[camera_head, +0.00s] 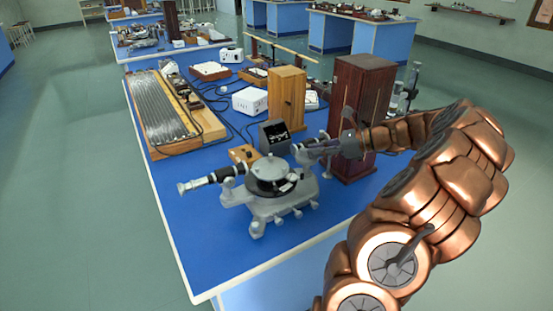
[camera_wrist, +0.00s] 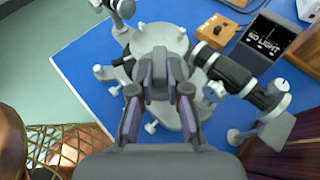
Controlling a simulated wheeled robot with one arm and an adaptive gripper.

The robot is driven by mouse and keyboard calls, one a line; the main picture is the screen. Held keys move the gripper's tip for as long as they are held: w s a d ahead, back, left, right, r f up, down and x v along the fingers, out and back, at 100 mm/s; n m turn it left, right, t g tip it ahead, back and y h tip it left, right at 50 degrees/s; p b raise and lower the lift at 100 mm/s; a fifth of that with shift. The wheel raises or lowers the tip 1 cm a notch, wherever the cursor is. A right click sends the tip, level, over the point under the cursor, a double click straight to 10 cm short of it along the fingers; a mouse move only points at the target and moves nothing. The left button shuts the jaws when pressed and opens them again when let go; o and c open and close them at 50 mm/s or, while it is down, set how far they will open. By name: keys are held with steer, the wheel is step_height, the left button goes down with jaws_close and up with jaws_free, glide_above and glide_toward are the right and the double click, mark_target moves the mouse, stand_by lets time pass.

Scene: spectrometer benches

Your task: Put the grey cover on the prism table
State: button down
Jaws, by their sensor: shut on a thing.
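The grey spectrometer (camera_head: 282,205) stands on the blue bench, with its round prism table (camera_head: 270,171) at its middle. In the wrist view, my gripper (camera_wrist: 160,80) is shut on a small grey piece (camera_wrist: 158,72), which I take to be the grey cover. The purple finger pads lie on either side of it. The held piece overlaps the grey round top of the spectrometer (camera_wrist: 150,38); I cannot tell the gap between them. In the head view, my gripper is hard to tell apart from the grey tube beside the dark cabinet.
The dark wooden cabinet (camera_head: 362,115) stands close to my wrist, also at the right of the wrist view (camera_wrist: 295,150). A dark lamp box (camera_head: 274,137) and wooden case (camera_head: 287,97) stand behind the spectrometer. Its telescope (camera_head: 207,181) points left. The bench's front left is clear.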

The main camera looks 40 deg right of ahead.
steer(key=p, duration=0.2)
glide_above(279, 168)
steer(key=shift+s+d+f, duration=0.15)
steer(key=shift+s+f, duration=0.2)
steer(key=shift+f, duration=0.1)
steer(key=f, duration=0.1)
steer(key=f+p, duration=0.1)
steer(key=shift+w+a+f, duration=0.2)
steer(key=shift+w+f, duration=0.1)
steer(key=shift+f, duration=0.55)
steer(key=shift+f, duration=0.1)
steer(key=c, duration=1.1)
jaws_free()
steer(key=shift+c, duration=0.2)
